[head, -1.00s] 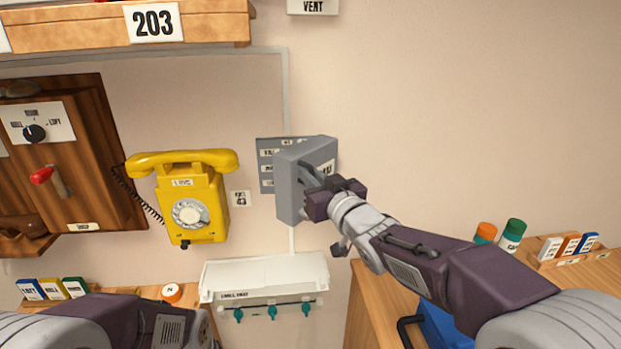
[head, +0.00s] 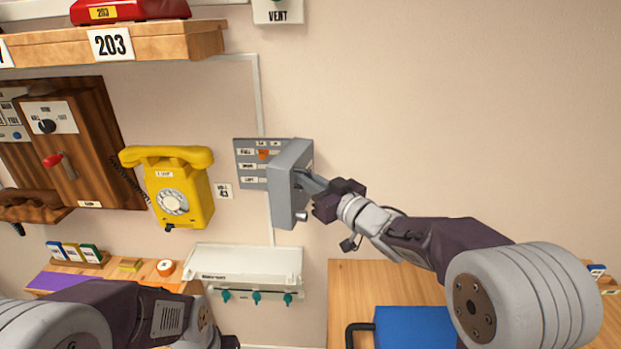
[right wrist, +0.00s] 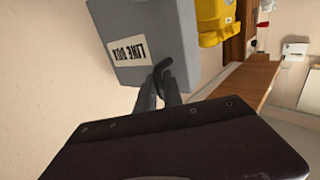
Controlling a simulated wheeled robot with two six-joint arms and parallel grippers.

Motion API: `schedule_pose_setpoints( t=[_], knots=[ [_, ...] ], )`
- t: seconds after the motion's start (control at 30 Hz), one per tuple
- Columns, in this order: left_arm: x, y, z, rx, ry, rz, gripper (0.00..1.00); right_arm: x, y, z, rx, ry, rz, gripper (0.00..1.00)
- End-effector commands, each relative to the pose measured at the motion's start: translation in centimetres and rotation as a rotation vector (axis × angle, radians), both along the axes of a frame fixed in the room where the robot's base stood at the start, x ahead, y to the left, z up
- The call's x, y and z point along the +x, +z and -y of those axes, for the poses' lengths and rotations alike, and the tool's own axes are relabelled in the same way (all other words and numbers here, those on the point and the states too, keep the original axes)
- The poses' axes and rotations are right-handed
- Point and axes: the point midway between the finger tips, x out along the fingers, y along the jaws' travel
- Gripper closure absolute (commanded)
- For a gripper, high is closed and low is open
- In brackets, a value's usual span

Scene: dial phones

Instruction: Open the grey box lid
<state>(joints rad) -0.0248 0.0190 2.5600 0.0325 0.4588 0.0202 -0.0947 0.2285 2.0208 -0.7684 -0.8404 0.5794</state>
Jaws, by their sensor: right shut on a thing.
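The grey box lid (head: 286,186) stands out from the wall, turned nearly edge-on in the head view. Left of it, a grey panel (head: 246,178) with white labels and a small orange patch is exposed on the wall. In the right wrist view the lid's face (right wrist: 150,35) carries a "LINE BOX" label and a dark hooked handle (right wrist: 163,72). My right gripper (head: 306,181) is shut on this handle, on the lid's right side; its fingers (right wrist: 160,95) also show in the wrist view. My left arm crosses the bottom left; its gripper is out of frame.
A yellow dial phone (head: 178,190) hangs left of the box. A white tray (head: 245,265) with teal hooks is below. A wooden shelf (head: 150,45) is upper left. A blue object (head: 415,328) is on the desk at lower right. The wall right of the lid is bare.

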Motion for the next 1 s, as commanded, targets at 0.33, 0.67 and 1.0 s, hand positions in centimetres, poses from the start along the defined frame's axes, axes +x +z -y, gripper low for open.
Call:
schedule_pose_setpoints(
  t=[0.33, 0.67, 1.0],
  knots=[
    [0.0, 0.0, 0.0, 0.000, 0.000, 0.000, 0.64, 0.1, 0.4, 0.0, 0.006, 0.001, 0.007, 1.00],
    [0.0, 0.0, 0.0, 0.000, 0.000, 0.000, 0.64, -0.1, 0.2, 0.1, 0.003, 0.000, 0.004, 0.80],
    [0.0, -0.8, 0.0, 0.000, 0.000, 0.000, 0.64, -5.2, 0.0, 4.1, 0.003, -0.003, 0.005, 0.80]
  ],
)
